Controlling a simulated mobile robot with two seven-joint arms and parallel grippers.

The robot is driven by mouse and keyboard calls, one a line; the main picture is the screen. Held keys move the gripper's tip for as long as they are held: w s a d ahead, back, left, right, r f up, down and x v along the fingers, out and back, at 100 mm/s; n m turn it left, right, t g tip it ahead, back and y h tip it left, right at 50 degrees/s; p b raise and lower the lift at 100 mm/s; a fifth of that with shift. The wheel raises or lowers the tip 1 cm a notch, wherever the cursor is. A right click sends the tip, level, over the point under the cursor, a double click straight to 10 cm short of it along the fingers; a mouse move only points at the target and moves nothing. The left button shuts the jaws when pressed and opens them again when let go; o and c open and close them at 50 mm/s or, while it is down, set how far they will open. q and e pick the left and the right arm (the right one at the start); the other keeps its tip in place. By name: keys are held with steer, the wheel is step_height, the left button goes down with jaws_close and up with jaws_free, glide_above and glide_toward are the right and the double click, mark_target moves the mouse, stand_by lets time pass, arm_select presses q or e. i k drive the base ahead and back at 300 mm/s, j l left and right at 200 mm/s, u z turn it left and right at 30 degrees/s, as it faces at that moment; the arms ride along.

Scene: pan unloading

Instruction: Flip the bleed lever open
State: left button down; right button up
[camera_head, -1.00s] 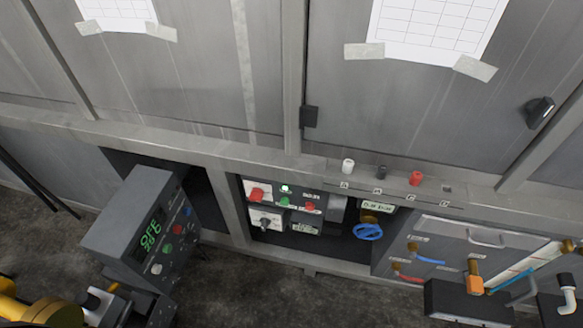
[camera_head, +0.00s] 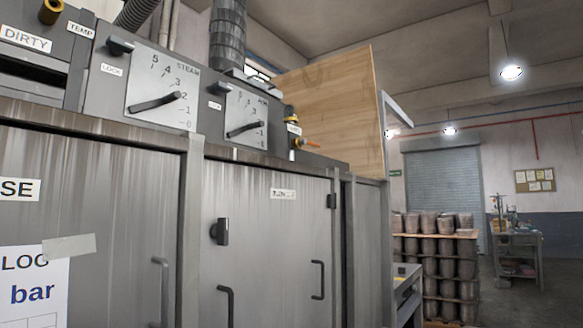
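No lever with a readable bleed label shows. A small orange-handled lever (camera_head: 307,143) on a brass fitting sits at the right end of the machine's upper panel, beside a small white tag (camera_head: 294,128) too small to read. Its handle points to the right and slightly down. I cannot tell whether this is the bleed lever. Neither of my grippers is in view.
Two dial panels (camera_head: 160,85) (camera_head: 245,118) with dark pointers stand above grey cabinet doors (camera_head: 260,235) with handles. A plywood board (camera_head: 335,110) rises behind the lever. Stacked pots (camera_head: 435,260) and a workbench (camera_head: 515,255) stand at right, with open floor between.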

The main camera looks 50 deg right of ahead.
mark_target(302, 141)
steer(key=z, duration=1.4)
steer(key=i+z, duration=0.6)
steer(key=k+j, duration=0.05)
steer(key=k, duration=0.05)
